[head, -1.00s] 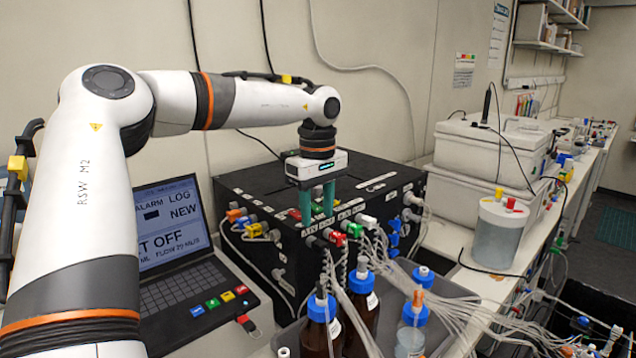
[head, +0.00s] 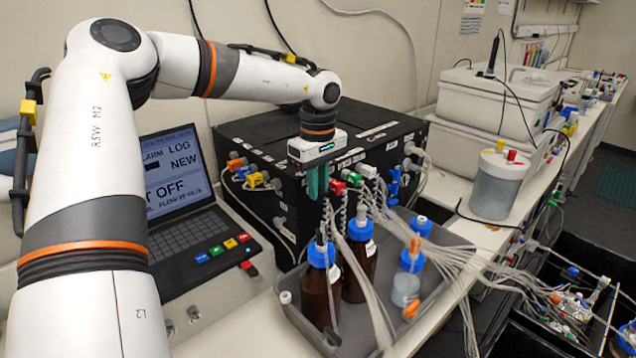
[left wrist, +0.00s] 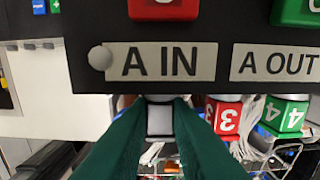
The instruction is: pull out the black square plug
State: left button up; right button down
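In the head view the fingers hide this plug. A red plug (left wrist: 227,118) marked 3 and a green plug (left wrist: 285,115) marked 4 sit to its right. My right gripper is out of view.
A grey tray (head: 292,314) with blue-capped bottles (head: 318,290) stands below the plugs. Pale tubes hang in front of the box. A laptop (head: 195,225) is on the left; a lidded clear vessel (head: 497,185) is on the right.

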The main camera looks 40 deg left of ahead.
pick_arm(q)
grip_shut()
jog(key=shift+d, duration=0.15)
jog(key=shift+d+b, duration=0.3)
jog(key=shift+d, duration=0.2)
jog(key=shift+d, duration=0.15)
jog(key=shift+s+d, duration=0.1)
jog(key=shift+d, duration=0.4)
jog(key=shift+d+b, duration=0.1)
jog(key=shift+b, duration=0.25)
